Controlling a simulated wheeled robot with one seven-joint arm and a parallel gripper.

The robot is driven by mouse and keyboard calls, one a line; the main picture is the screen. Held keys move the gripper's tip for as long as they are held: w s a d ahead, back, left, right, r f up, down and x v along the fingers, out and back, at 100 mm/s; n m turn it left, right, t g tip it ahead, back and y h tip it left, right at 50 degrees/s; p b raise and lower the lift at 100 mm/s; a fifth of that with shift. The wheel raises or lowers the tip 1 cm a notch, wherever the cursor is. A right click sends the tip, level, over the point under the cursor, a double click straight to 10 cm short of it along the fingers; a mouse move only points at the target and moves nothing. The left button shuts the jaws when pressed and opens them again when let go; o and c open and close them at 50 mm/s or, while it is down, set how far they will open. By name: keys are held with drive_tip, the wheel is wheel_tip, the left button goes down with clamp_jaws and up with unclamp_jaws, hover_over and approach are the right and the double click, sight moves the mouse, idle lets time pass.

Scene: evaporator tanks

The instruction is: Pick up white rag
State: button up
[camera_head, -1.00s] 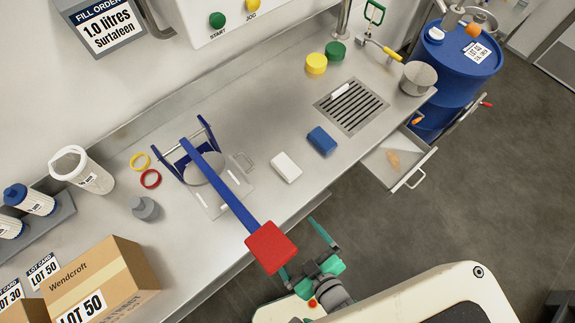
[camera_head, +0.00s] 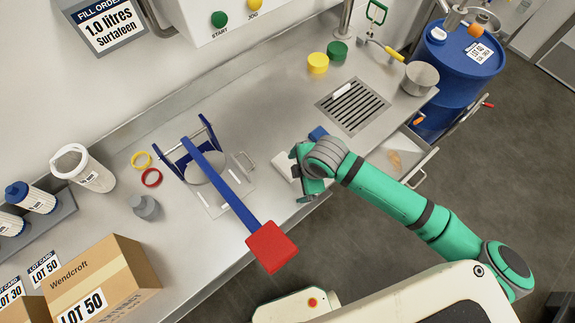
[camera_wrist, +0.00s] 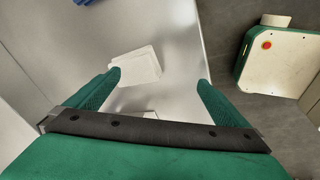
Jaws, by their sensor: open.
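The white rag (camera_head: 284,166) is a small folded block lying flat on the steel bench near its front edge. In the head view my gripper (camera_head: 302,190) is over it and covers its right part. In the wrist view the rag (camera_wrist: 140,66) lies on the bench ahead of the fingertips, nearer the left finger. My gripper (camera_wrist: 160,80) is open with nothing between its fingers. It hangs above the bench, apart from the rag as far as the wrist view shows.
A blue rag (camera_head: 318,133) lies just behind my wrist, partly hidden; its edge shows in the wrist view (camera_wrist: 85,2). The blue lever with a red square end (camera_head: 272,246) juts past the bench edge to the left. A slotted drain (camera_head: 352,106) is at the back right.

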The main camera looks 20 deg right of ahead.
drive_tip(key=w+a+r+n+g+h, duration=0.2)
drive_tip(key=w+r+n+g, duration=0.1)
drive_tip(key=w+r+n, duration=0.3)
hover_over(287, 164)
drive_tip(key=f, duration=0.4)
drive_tip(key=shift+s+a, duration=0.1)
drive_tip(key=shift+a, duration=0.2)
drive_tip(key=shift+d+f, duration=0.2)
drive_tip(key=shift+f, duration=1.15)
drive_tip(key=shift+d+f, duration=0.15)
drive_tip(key=shift+f, duration=1.2)
drive_tip(key=shift+a, duration=0.15)
drive_tip(key=c, duration=1.2)
drive_tip(key=shift+o, duration=0.2)
